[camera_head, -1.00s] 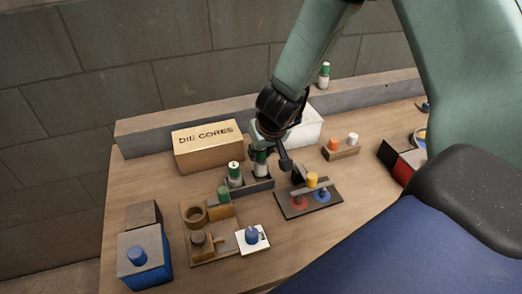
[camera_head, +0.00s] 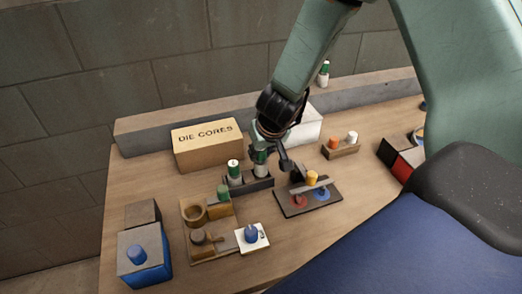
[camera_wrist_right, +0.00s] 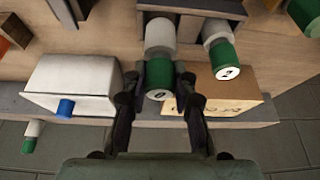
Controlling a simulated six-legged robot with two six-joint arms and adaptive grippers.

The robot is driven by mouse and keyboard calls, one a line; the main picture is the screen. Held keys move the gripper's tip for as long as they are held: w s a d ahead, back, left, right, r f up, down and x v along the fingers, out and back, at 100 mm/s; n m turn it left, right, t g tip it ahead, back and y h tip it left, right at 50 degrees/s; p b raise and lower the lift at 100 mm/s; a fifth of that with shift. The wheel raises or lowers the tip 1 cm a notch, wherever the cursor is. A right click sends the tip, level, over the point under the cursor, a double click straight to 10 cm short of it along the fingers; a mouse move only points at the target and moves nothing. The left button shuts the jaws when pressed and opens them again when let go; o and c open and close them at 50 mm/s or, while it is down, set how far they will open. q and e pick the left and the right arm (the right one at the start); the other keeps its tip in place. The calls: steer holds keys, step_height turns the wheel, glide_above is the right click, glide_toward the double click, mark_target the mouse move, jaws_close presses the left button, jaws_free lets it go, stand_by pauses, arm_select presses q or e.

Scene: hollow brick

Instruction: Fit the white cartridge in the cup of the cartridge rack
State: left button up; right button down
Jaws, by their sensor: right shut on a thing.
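The white cartridge with a green cap is in my right gripper (camera_wrist_right: 160,92), with one finger on each side of the cap. In the right wrist view its white body (camera_wrist_right: 161,33) runs to the edge of the dark cartridge rack (camera_wrist_right: 192,6). In the head view my right gripper (camera_head: 262,150) is over the right end of the rack (camera_head: 260,184), and the cartridge (camera_head: 260,170) stands roughly upright. Its foot and the cup are hidden, so I cannot tell how deep it sits. A second green-and-white cartridge (camera_head: 234,173) stands at the rack's left end. My left gripper is not in view.
A DIE CORES box (camera_head: 208,148) and a white box (camera_head: 308,130) stand behind the rack. A dark board with coloured knobs (camera_head: 296,205) lies to its right, and a wooden fixture (camera_head: 222,210) to its front left. Bare table lies at front right.

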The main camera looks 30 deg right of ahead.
steer(key=shift+f+b, duration=1.05)
steer(key=shift+f, duration=0.3)
stand_by(0.4)
steer(key=c, duration=1)
jaws_free()
steer(key=v, duration=1.2)
steer(key=shift+w, duration=0.1)
